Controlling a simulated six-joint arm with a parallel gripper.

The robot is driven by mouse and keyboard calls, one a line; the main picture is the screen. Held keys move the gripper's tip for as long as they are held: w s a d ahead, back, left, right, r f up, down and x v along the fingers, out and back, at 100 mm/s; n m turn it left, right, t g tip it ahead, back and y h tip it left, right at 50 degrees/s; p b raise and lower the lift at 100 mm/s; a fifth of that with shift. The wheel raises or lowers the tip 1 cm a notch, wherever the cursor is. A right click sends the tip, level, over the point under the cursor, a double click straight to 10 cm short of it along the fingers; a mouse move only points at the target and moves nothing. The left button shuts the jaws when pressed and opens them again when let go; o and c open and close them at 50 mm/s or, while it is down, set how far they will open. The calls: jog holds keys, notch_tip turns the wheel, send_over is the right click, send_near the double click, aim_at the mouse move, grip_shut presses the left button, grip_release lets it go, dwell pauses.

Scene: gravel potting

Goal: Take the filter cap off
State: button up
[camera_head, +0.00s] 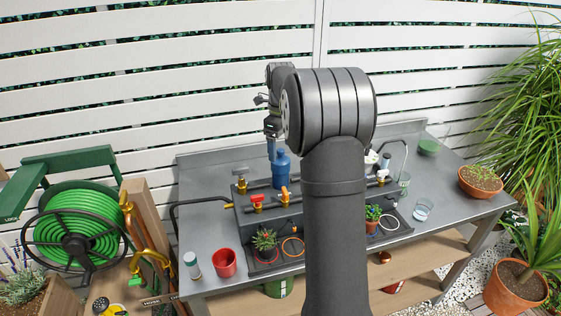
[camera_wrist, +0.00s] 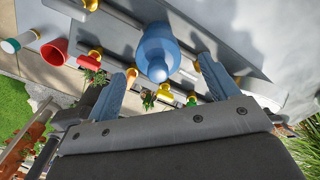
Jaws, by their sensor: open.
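The blue filter (camera_head: 282,170) stands upright on the dark pipe panel of the bench, its narrower cap-like top facing up. In the wrist view the blue filter (camera_wrist: 157,45) is seen from above, centred between my fingers and apart from both. Where the cap meets the body I cannot make out. My gripper (camera_head: 271,150) is above and just left of the filter's top in the head view, pointing down.
Yellow-bodied valves with red (camera_head: 256,199) and orange (camera_head: 285,192) handles sit in front of the filter. A red cup (camera_head: 224,262) and a white bottle with a green top (camera_head: 192,264) stand front left. A small potted plant (camera_head: 265,241) is nearby. My arm hides part of the bench.

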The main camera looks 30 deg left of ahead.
aim_at(280, 149)
notch_tip(280, 149, down, 4)
jog(key=shift+s+f, duration=0.15)
jog(key=shift+f, duration=0.05)
jog(key=shift+c, duration=0.4)
jog(key=c, duration=1)
jog(key=shift+r, duration=0.1)
